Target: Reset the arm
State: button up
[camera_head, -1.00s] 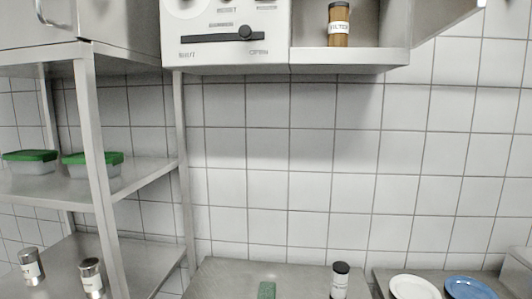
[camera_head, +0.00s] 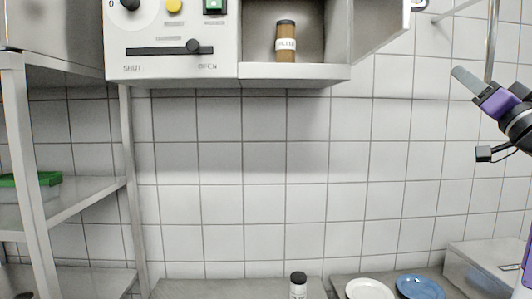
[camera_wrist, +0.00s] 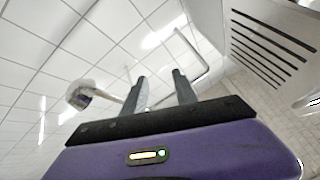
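My gripper (camera_head: 468,82) is raised at the right of the head view, in front of the tiled wall, with its fingers pointing up and left. In the wrist view my gripper (camera_wrist: 161,88) shows two grey fingers standing apart with nothing between them. The purple gripper body fills the bottom of that view. The gripper is clear of the counter and the shelves.
A control panel (camera_head: 160,65) and an open cabinet holding a brown jar (camera_head: 286,42) hang on the wall. A metal shelf (camera_head: 75,200) stands left. Below are a black-capped shaker (camera_head: 298,286), a white plate (camera_head: 369,289), a blue plate (camera_head: 420,287) and a metal box (camera_head: 490,268).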

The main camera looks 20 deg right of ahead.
jog(key=w+a+f+m+g+h, duration=0.1)
jog(key=a+f+h, duration=0.1)
jog(key=f, duration=0.9)
jog(key=a+f+m+g+h, duration=0.1)
jog(key=a+f+g+h, duration=0.15)
jog(key=f, duration=0.85)
jog(key=s+a+f+n+y, duration=0.1)
jog(key=s+a+f, duration=0.1)
jog(key=a+f, duration=0.45)
jog(key=s+a+f+n+y, duration=0.1)
jog(key=s+a+f, duration=0.25)
jog(key=f, duration=0.55)
jog(key=s+a+f+n+g+y+b, duration=0.1)
jog(key=s+a+f+n+y, duration=0.3)
jog(key=s+a+f, duration=0.7)
jog(key=s+a+f+n+g+y, duration=0.4)
jog(key=s+a+f+y, duration=0.2)
jog(key=s+a+f, duration=0.6)
jog(key=s+a, duration=0.3)
jog(key=s, duration=0.3)
jog(key=shift+s+f+g+b, duration=0.2)
jog(key=shift+s+g+b, duration=0.05)
jog(key=shift+g+b, duration=0.1)
